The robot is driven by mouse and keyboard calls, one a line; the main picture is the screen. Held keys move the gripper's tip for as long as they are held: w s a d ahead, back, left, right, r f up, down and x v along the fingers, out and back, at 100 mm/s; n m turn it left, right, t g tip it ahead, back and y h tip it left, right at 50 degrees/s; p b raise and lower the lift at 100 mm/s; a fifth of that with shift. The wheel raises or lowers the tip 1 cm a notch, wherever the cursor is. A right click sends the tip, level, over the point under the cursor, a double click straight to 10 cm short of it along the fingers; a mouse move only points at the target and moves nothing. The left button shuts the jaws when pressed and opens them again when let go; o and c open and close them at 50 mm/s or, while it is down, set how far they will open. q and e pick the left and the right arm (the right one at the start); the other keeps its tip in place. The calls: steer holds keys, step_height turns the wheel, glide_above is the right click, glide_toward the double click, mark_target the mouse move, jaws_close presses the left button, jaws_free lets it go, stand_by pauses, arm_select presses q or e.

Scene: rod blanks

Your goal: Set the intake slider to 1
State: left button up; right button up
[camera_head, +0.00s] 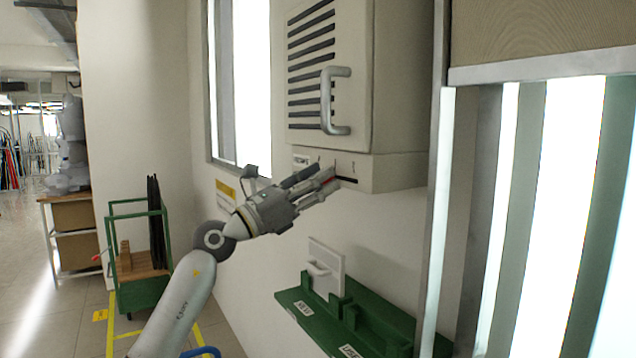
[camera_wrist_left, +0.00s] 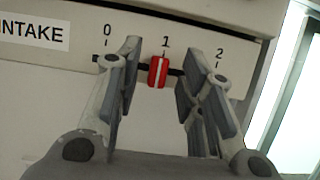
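The intake slider has a red knob with a pale stripe (camera_wrist_left: 157,72) on a dark horizontal slot in a cream panel. The panel is marked 0, 1 and 2, with an INTAKE label (camera_wrist_left: 32,32) at left. The knob sits just below the 1 mark, a touch to its left. My left gripper (camera_wrist_left: 158,85) is open, one finger on each side of the knob, with a gap on both sides. In the head view my left gripper (camera_head: 325,180) is at the cabinet's lower front, and the red knob shows only partly between its fingers. My right gripper is not in view.
The cream wall cabinet (camera_head: 400,100) has a vented door with a metal handle (camera_head: 328,100) above the slider. A green shelf (camera_head: 290,297) with slotted holders is below. A green cart (camera_head: 142,295) stands at left, and a metal frame post (camera_head: 437,200) is at right.

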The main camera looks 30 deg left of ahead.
arm_select(q)
steer(key=v, duration=1.2)
steer(key=shift+s, duration=0.2)
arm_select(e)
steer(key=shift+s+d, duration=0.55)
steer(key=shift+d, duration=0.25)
arm_select(q)
steer(key=shift+d+r, duration=0.1)
steer(key=shift+r, duration=0.05)
